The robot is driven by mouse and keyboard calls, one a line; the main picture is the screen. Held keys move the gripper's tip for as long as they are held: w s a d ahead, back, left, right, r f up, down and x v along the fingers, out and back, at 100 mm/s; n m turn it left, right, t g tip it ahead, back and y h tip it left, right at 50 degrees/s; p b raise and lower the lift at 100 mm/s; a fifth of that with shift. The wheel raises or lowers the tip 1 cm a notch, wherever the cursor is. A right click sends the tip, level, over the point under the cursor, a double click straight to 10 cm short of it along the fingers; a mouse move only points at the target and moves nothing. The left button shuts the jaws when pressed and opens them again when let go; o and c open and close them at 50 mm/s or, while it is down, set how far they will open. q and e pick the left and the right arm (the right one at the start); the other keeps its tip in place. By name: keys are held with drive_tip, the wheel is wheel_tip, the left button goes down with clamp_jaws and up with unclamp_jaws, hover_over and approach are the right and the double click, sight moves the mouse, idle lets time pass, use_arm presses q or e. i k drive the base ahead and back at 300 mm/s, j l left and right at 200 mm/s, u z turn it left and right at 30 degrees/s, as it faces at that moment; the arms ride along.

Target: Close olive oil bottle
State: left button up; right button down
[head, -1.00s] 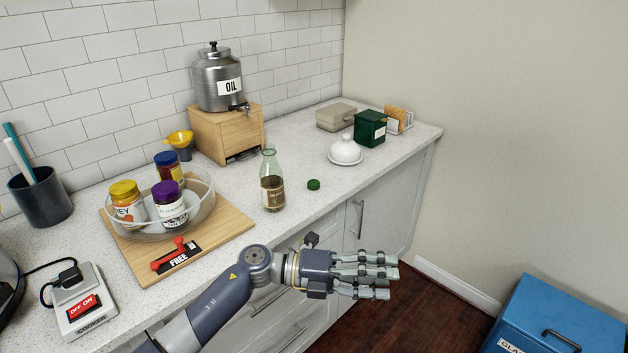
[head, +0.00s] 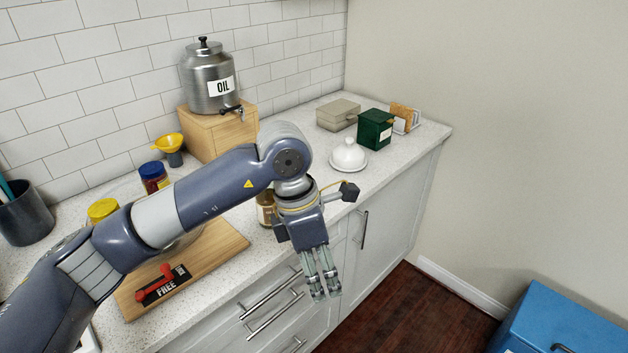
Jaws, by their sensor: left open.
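The olive oil bottle (head: 266,209) stands on the counter, mostly hidden behind my left arm and wrist; only part of its label and lower body shows. Its open neck and the green cap beside it are hidden by my arm now. My left gripper (head: 324,294) is open and empty, with its fingers pointing down in front of the counter's front edge, over the drawers. It is apart from the bottle, below and to the right of it. My right gripper is not in view.
The steel oil dispenser (head: 209,80) stands on a wooden box (head: 222,132) at the back. A white butter dish (head: 348,155) and green tin (head: 375,130) stand at right. The counter between the butter dish and front edge is clear.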

sight(264, 201)
drive_tip(key=i, duration=1.1)
